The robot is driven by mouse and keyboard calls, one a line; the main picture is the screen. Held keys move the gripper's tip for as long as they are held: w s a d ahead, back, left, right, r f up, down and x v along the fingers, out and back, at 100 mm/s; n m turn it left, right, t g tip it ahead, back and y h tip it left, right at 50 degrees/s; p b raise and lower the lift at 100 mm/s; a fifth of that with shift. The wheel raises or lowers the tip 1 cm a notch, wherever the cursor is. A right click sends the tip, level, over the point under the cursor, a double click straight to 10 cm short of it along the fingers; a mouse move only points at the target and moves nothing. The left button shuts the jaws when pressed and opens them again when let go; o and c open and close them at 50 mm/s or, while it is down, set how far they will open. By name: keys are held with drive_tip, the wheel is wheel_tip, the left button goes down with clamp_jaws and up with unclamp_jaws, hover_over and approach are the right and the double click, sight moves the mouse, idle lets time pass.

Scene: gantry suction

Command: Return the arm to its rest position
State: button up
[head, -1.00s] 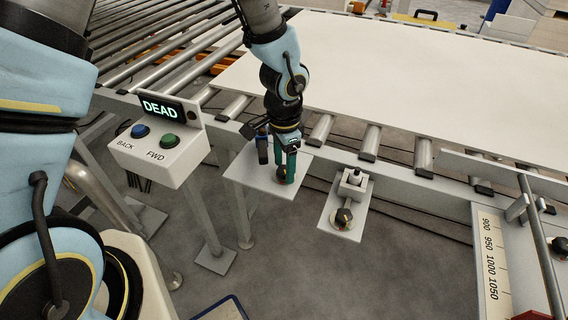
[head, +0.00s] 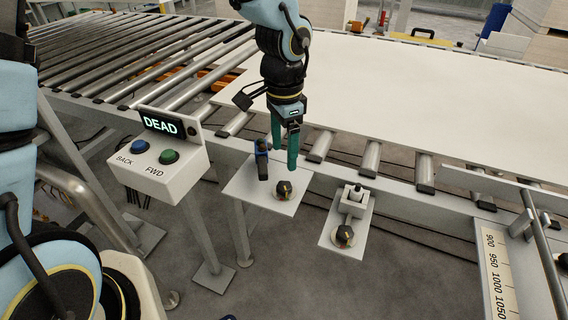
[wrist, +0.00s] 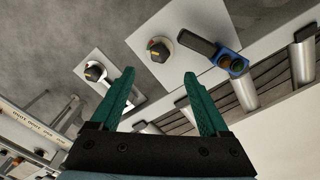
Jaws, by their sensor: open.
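My gripper (head: 285,150) is open and empty, its two green fingers pointing down above the left grey plate (head: 238,186). On that plate are a black knob (head: 283,190) and a blue part with a dark lever (head: 262,160). The fingertips appear above and behind the knob, apart from it. In the wrist view the open fingers (wrist: 160,88) have nothing between them. The knob (wrist: 159,49) and the blue part (wrist: 233,64) show beyond the fingers there.
A second plate holds another knob (head: 344,235) and a small grey switch block (head: 354,200). A control box (head: 158,170) with blue and green buttons reads DEAD. Behind, a large white sheet (head: 420,100) lies on the roller conveyor (head: 130,75). Grey floor is clear in front.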

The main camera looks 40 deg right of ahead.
drive_tip(key=shift+r, duration=0.45)
drive_tip(key=w+a+r+n, duration=0.1)
drive_tip(key=w+a+n, duration=0.3)
drive_tip(key=w+a, duration=0.3)
drive_tip(key=w+a+r+n, duration=0.2)
drive_tip(key=w+a+n, duration=0.3)
drive_tip(key=a, duration=0.5)
drive_tip(key=a+r+n+t, duration=0.1)
drive_tip(key=a+n, duration=0.8)
drive_tip(key=a, duration=0.9)
drive_tip(key=shift+w+a+r+n+t, duration=0.15)
drive_tip(key=shift+r+n+t, duration=0.15)
drive_tip(key=shift+n, duration=0.1)
